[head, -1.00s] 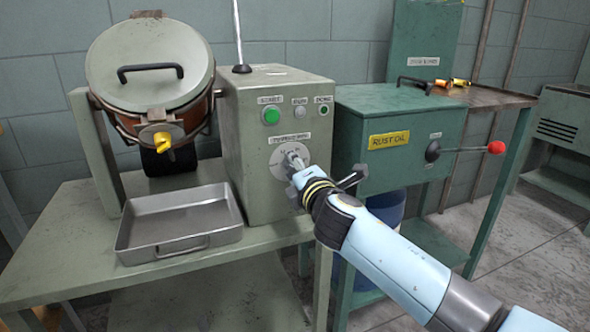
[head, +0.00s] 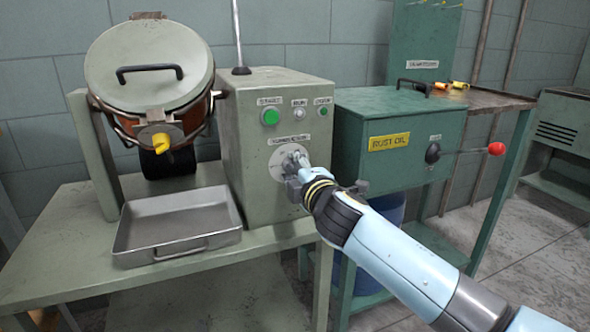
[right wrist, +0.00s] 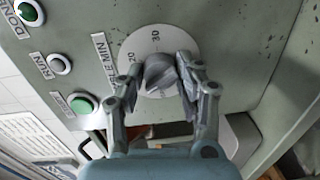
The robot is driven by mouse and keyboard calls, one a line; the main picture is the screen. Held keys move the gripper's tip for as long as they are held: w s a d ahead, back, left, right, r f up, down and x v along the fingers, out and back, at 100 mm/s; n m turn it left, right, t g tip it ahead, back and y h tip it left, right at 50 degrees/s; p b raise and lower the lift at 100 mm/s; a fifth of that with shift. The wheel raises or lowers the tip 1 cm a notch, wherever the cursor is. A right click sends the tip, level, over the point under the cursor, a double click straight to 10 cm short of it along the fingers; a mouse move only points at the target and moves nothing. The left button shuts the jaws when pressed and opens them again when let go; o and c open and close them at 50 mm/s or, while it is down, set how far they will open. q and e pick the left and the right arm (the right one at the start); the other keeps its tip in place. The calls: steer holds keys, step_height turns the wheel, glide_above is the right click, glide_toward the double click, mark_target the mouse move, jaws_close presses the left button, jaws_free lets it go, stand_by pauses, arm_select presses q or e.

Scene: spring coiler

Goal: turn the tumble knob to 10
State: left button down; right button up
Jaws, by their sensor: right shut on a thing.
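The tumble knob (right wrist: 160,76) is a grey knob on a round pale dial plate (right wrist: 158,38) on the front of the grey-green control box (head: 245,170). The numbers 20 and 30 show on the dial in the right wrist view; the knob's exact setting is hard to read. My right gripper (head: 296,162) reaches the dial from the front right and hides much of it in the head view. In the right wrist view its fingers (right wrist: 161,72) are shut on the knob, one on each side. My left gripper is not in view.
Above the dial are a green start button (head: 270,117), a pale run button (head: 299,113) and a green done button (head: 322,112). A lidded drum (head: 150,95) and a metal tray (head: 180,205) are at left. A rust oil box (head: 385,170) with a red-tipped lever (head: 496,148) is at right.

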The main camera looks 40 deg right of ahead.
steer(key=shift+f, duration=0.1)
steer(key=o, duration=1.1)
steer(key=shift+o, duration=0.2)
steer(key=v, duration=1.2)
